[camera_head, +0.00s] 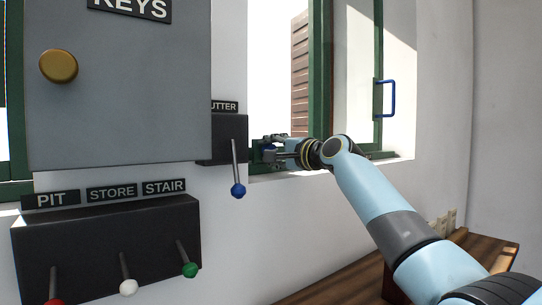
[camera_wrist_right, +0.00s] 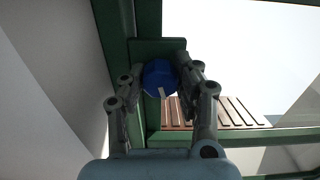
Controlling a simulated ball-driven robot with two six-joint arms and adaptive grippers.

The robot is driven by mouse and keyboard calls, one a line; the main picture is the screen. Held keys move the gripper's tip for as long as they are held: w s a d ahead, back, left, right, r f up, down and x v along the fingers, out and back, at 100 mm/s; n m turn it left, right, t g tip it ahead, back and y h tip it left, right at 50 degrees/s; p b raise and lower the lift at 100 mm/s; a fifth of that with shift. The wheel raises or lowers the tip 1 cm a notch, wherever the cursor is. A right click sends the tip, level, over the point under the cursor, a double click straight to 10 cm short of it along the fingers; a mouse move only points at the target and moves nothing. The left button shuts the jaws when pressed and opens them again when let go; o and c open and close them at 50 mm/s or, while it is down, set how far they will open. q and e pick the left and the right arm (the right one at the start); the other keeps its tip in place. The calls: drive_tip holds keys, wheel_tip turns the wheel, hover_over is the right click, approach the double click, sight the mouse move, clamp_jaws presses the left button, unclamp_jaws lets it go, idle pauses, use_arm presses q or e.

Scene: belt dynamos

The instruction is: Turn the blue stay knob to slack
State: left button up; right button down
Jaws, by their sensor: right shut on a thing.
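The blue stay knob (camera_wrist_right: 160,75) sits on a green plate (camera_wrist_right: 176,45) at the green window frame, with a pale pointer mark on its face at the lower edge. My right gripper (camera_wrist_right: 162,82) is shut on the knob, one finger on each side. In the head view my right gripper (camera_head: 272,149) reaches the frame at the window's lower left corner, and its fingers mostly hide the knob there. No slack or tight marking is readable. My left gripper is out of view.
A lever with a blue ball (camera_head: 238,190) hangs just left of my right gripper. A grey KEYS cabinet (camera_head: 120,110) and a dark lever box (camera_head: 75,235) stand further left. A sash with a blue handle (camera_head: 385,98) stands open at right, above a wooden bench (camera_head: 340,285).

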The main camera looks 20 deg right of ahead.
drive_tip(key=n, duration=0.2)
drive_tip(key=n+b, duration=0.1)
drive_tip(key=shift+f+n, duration=0.2)
drive_tip(key=shift+n, duration=0.2)
drive_tip(key=n+b, duration=0.2)
drive_tip(key=n, duration=0.1)
drive_tip(key=shift+n, duration=0.3)
drive_tip(key=n+b, duration=0.2)
drive_tip(key=n, duration=0.2)
drive_tip(key=shift+n+b, duration=0.8)
drive_tip(key=shift+n, duration=0.9)
drive_tip(key=c, duration=0.9)
unclamp_jaws()
drive_tip(key=shift+r, duration=0.15)
drive_tip(key=shift+c, duration=0.2)
drive_tip(key=shift+s, duration=0.1)
